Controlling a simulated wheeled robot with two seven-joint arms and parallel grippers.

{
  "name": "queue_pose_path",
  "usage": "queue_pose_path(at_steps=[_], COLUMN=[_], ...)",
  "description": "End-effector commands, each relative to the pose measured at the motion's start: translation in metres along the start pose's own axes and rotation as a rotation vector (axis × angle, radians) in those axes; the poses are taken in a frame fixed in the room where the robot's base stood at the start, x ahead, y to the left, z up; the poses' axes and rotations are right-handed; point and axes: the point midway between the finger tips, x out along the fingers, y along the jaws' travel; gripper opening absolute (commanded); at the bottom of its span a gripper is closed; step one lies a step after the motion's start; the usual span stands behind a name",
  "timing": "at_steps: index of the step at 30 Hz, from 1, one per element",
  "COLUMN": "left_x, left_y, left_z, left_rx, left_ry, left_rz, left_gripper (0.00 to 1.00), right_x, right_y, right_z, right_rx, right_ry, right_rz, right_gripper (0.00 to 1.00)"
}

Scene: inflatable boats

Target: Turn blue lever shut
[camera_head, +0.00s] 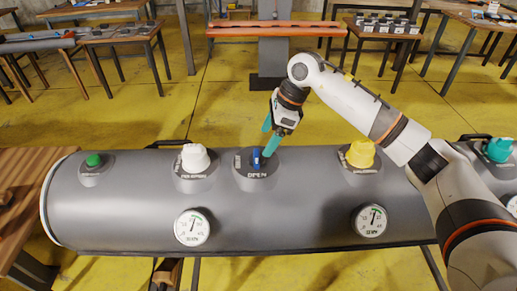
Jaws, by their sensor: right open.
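The blue lever (256,158) stands upright on a grey round base marked "OPEN" on top of the grey inflatable tube (120,210). My right gripper (267,139) has teal fingers and comes down from behind and to the right of the lever. The fingers are spread apart and hold nothing. The nearer fingertip is close beside the lever's right side; I cannot tell whether it touches. My left gripper is not in view.
A white valve cap (195,158), a yellow cap (360,153), a green knob (93,160) and a teal cap (498,149) stand on the tube. Two gauges (191,227) (370,220) face front. Tables (127,38) stand behind on the yellow floor.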

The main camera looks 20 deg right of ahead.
Motion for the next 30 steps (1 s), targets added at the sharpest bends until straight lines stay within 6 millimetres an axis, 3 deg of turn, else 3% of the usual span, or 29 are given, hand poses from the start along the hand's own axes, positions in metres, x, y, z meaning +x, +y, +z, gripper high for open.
queue_pose_path(at_steps=[6, 10, 23, 30], left_x=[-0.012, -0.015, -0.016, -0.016], left_y=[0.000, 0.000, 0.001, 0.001], left_z=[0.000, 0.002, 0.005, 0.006], left_rx=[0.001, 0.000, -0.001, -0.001], left_ry=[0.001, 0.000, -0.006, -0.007], left_rz=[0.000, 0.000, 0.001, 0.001], left_gripper=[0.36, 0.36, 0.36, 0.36], right_x=[0.041, 0.057, 0.067, 0.067], right_y=[-0.001, -0.001, -0.001, -0.001], right_z=[-0.001, -0.001, -0.001, -0.001], right_rx=[0.002, 0.001, 0.001, 0.001], right_ry=[0.001, 0.002, 0.003, 0.003], right_rz=[-0.004, -0.003, -0.001, -0.001], right_gripper=[0.78, 0.78, 0.78, 0.39])
